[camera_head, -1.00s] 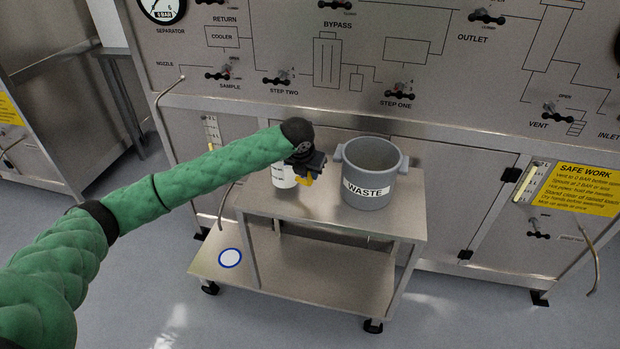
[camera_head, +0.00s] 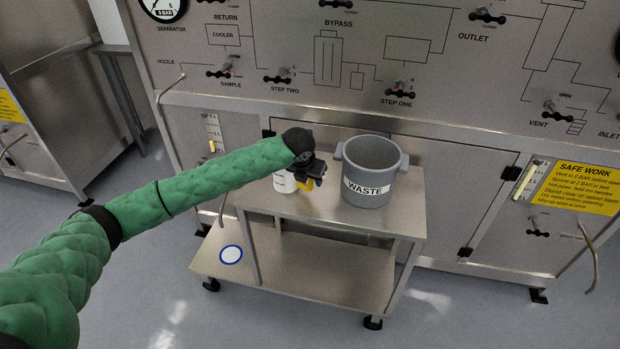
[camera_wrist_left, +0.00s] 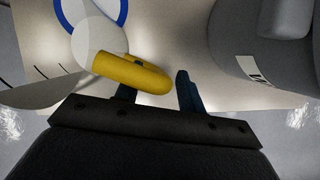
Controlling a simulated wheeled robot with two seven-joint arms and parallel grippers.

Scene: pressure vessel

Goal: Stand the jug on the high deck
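The white jug (camera_head: 285,182) with a yellow handle (camera_head: 304,184) is at the left end of the cart's high deck (camera_head: 399,222); whether its base touches the deck I cannot tell. My left gripper (camera_head: 314,174) is at its handle and hides its upper part. In the left wrist view the jug (camera_wrist_left: 30,88) is at the left. Its yellow handle (camera_wrist_left: 135,73) lies between my fingers (camera_wrist_left: 156,92), one finger passing behind it. A blue ring (camera_wrist_left: 122,12) shows on the surface beyond the jug. My right gripper is not in view.
A grey waste pot (camera_head: 370,170) stands on the high deck right of the jug. The low deck (camera_head: 320,280) bears a blue-ringed white disc (camera_head: 231,255) at its left. A panel with valves (camera_head: 280,76) rises behind the cart.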

